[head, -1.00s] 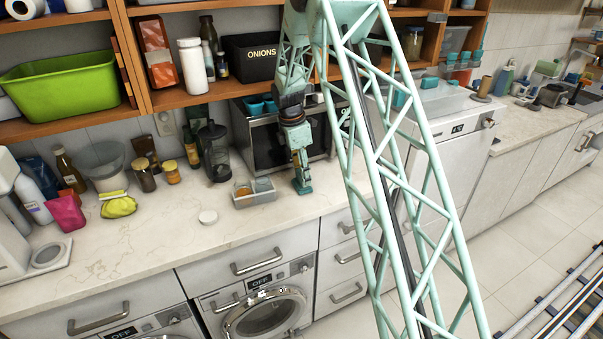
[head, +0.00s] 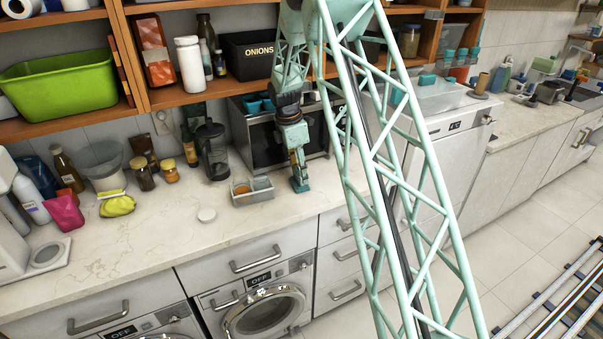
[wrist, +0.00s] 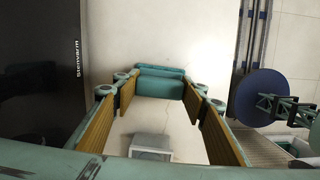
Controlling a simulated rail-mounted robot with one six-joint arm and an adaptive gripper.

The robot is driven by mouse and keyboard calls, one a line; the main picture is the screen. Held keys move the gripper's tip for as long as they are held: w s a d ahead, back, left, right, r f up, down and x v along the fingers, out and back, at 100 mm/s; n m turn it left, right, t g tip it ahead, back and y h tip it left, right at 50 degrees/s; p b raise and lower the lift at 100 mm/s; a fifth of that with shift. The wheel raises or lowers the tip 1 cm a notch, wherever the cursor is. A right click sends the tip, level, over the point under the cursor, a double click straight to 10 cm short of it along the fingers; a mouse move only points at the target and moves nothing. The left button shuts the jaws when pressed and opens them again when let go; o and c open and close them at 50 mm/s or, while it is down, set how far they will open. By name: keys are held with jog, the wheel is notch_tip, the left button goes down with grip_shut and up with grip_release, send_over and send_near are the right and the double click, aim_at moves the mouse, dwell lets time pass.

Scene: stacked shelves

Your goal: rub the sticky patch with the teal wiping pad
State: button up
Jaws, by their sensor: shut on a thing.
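My gripper (head: 299,186) is low over the pale marble counter (head: 130,255), in front of the microwave. In the wrist view, its two fingers with tan inner faces are shut on a teal wiping pad (wrist: 160,84) at their tips. The pad spans the gap between the fingertips. In the head view the pad is small and merges with the teal gripper, so I cannot tell whether it touches the counter. I cannot make out a sticky patch; the gripper and pad may cover it.
A grey divided caddy (head: 253,197) stands close left of my gripper. The microwave (head: 262,150) is behind it. The front-left counter is mostly clear.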

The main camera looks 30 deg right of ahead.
notch_tip(320, 180, up, 4)
jog(key=shift+s+f+p, duration=0.1)
jog(key=shift+f+p, duration=0.05)
jog(key=shift+p, duration=0.6)
jog(key=shift+w+r+p, duration=0.2)
jog(key=shift+r+p, duration=0.2)
jog(key=shift+r, duration=0.15)
jog(key=shift+s+r+p, duration=0.15)
jog(key=shift+r+p, duration=0.25)
jog(key=shift+r, duration=0.5)
jog(key=shift+r+p, duration=0.35)
jog(key=shift+r, duration=0.5)
